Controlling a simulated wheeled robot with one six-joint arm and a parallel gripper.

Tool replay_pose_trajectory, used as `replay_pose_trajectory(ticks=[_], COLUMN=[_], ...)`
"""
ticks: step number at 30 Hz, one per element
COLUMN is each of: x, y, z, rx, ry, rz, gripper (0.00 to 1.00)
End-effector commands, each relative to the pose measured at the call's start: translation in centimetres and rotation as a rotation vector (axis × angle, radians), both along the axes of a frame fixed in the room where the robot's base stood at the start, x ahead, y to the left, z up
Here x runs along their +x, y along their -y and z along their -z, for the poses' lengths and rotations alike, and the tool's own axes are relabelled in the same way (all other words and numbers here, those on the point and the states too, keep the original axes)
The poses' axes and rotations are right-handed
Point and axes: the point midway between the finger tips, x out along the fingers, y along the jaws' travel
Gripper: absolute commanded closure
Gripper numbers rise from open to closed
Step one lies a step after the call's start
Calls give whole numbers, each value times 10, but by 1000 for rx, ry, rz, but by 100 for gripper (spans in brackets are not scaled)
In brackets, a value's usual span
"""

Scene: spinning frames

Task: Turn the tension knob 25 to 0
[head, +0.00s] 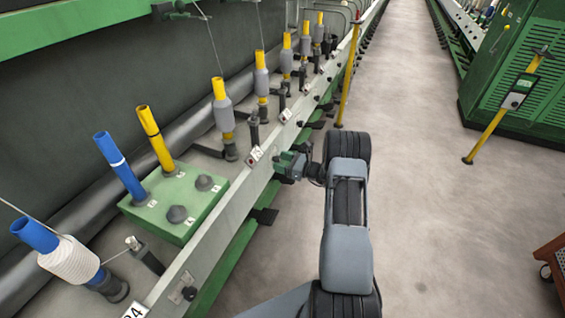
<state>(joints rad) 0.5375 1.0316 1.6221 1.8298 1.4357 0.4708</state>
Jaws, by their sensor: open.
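The number plate 25 (255,156) sits on the grey rail (222,212), in front of a spindle (222,104) with a yellow tube and grey yarn. My gripper (287,164) is at the rail just right of this plate, at the end of my grey arm. Its jaws are open and face the rail. Tension knob 25 cannot be made out; the gripper covers the rail there. Whether the jaws are around the knob or touch it cannot be told. A similar dark knob (189,293) shows on the rail beside plate 24 (134,311).
A green box (176,209) with dark knobs, a blue tube and a yellow tube stands left of the gripper. Several spindles line the rail beyond. A yellow post (349,72) stands beside the rail ahead. A green cabinet (522,75) is at right. The aisle floor (430,230) is clear.

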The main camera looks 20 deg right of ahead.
Motion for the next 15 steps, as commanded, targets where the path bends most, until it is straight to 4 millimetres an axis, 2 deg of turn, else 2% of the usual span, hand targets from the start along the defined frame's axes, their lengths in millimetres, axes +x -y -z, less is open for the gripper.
replay_pose_trajectory(ticks=[4, 15], x=[0, 0], y=[0, 0], z=[0, 0], rx=[0, 0], ry=[0, 0], rz=[0, -1], gripper=[40, 76])
